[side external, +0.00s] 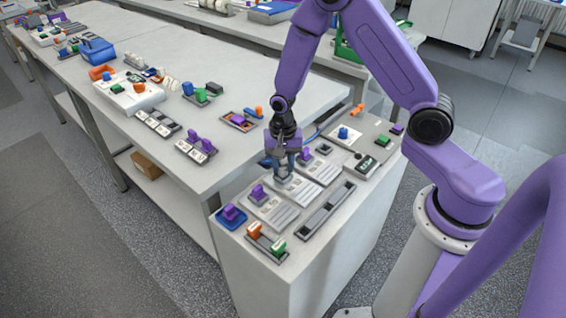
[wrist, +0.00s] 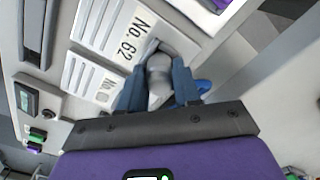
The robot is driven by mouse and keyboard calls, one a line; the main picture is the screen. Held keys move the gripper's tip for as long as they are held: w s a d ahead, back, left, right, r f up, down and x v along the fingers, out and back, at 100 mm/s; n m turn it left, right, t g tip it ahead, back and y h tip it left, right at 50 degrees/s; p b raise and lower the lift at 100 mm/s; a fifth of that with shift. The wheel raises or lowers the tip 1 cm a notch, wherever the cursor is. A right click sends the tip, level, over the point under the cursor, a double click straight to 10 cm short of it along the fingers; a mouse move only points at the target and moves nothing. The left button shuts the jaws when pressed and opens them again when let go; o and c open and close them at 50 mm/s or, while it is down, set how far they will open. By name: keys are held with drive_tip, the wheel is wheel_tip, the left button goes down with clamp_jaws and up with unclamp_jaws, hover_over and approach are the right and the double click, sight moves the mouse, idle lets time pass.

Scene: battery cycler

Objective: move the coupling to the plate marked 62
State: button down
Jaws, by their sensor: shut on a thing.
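My gripper (wrist: 158,90) is shut on a grey, rounded coupling (wrist: 158,68), which sits between its two blue-grey fingers. In the wrist view the coupling is at the end of the light plate marked No. 62 (wrist: 103,28), beside the printed number. In the side external view my gripper (side external: 284,172) is low over the row of light plates, at the far left end of the middle plate (side external: 299,189). The fingers hide most of the coupling there. I cannot tell whether the coupling touches the plate.
A second numbered plate (wrist: 84,75) lies beside it, its number partly hidden. A purple part stands on the near plate (side external: 272,210). A dark slotted rail (side external: 326,210) runs along the right. A blue tray (side external: 231,217) and an orange-and-green part holder (side external: 266,246) lie at the near end.

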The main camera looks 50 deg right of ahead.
drive_tip(key=c, duration=0.7)
unclamp_jaws()
wheel_tip(320, 180, up, 16)
drive_tip(key=s+a+r+n, duration=0.1)
drive_tip(key=s+n, duration=0.6)
drive_tip(key=s, duration=0.1)
drive_tip(key=s+a+r+n, duration=0.1)
drive_tip(key=s+n, duration=0.6)
drive_tip(key=s, duration=0.2)
drive_tip(key=s+r+n, duration=0.2)
drive_tip(key=s+n, duration=0.5)
drive_tip(key=s, duration=0.2)
drive_tip(key=shift+s+a+n, duration=0.1)
drive_tip(key=shift+a+n, duration=0.2)
drive_tip(key=shift+a, duration=0.1)
